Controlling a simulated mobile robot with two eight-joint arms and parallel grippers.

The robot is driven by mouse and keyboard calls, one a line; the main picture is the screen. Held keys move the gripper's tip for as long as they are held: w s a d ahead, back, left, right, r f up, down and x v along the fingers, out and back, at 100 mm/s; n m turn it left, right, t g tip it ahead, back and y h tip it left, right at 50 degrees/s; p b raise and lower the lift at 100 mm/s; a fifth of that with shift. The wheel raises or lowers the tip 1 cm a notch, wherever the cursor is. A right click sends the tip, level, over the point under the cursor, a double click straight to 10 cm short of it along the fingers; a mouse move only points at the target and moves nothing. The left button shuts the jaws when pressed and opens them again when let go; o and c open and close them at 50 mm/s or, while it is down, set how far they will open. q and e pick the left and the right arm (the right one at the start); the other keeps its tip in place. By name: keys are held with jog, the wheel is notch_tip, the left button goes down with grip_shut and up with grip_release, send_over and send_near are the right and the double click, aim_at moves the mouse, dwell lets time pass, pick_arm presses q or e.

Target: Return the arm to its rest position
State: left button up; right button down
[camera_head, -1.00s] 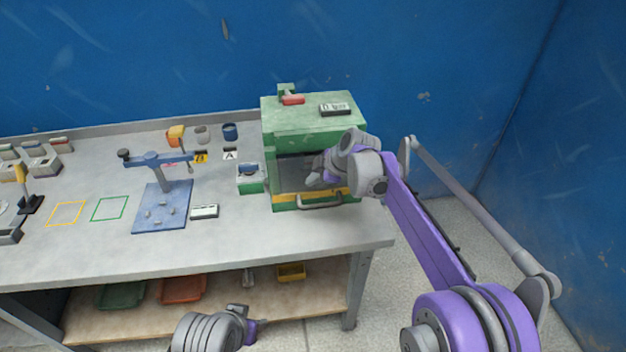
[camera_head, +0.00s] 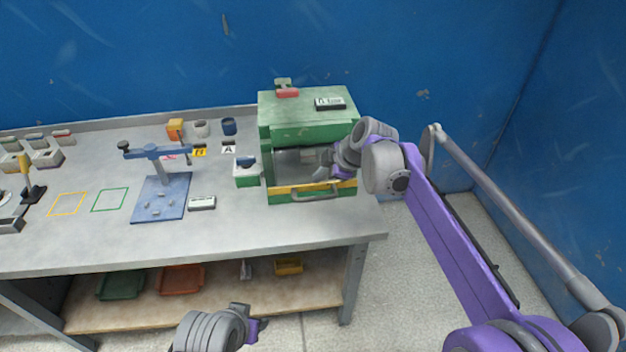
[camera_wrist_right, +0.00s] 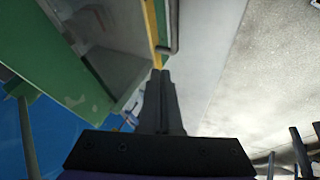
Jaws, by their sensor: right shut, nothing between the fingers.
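My right arm reaches in from the lower right. Its gripper (camera_head: 328,166) is at the open front of the green panel mould (camera_head: 306,131), near the front's right side, and partly hidden by its wrist. In the right wrist view the gripper's two fingers (camera_wrist_right: 160,88) are together with nothing between them. The mould's yellow-edged front and metal handle (camera_wrist_right: 168,30) lie just beyond the fingertips there. A grey and purple part of my left arm shows at the bottom of the head view; its fingers do not show.
The mould stands at the right end of the grey workbench (camera_head: 290,232). A small green-and-white box (camera_head: 246,177) sits left of it, and a blue clamp stand (camera_head: 160,198) farther left. The lower shelf holds several coloured trays. Open floor (camera_head: 400,260) lies right of the bench.

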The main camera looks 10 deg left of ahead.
jog(key=s+d+m+t+h, duration=0.1)
jog(key=s+d+m+h, duration=0.2)
jog(key=s+d+m, duration=1)
jog(key=s+d+f+m+h, duration=0.1)
jog(key=s+d+f+m, duration=0.1)
jog(key=s+d+f, duration=0.2)
jog(key=s+d+f+m+h, duration=0.1)
jog(key=s+d+f+m, duration=0.2)
jog(key=s, duration=0.6)
jog(key=s+d+f+m+h, duration=0.1)
jog(key=s+d+f+m, duration=0.1)
jog(key=s+d+f, duration=0.2)
jog(key=s+d, duration=0.2)
jog(key=s, duration=0.1)
jog(key=shift+s+f, duration=0.15)
jog(key=shift+f, duration=0.2)
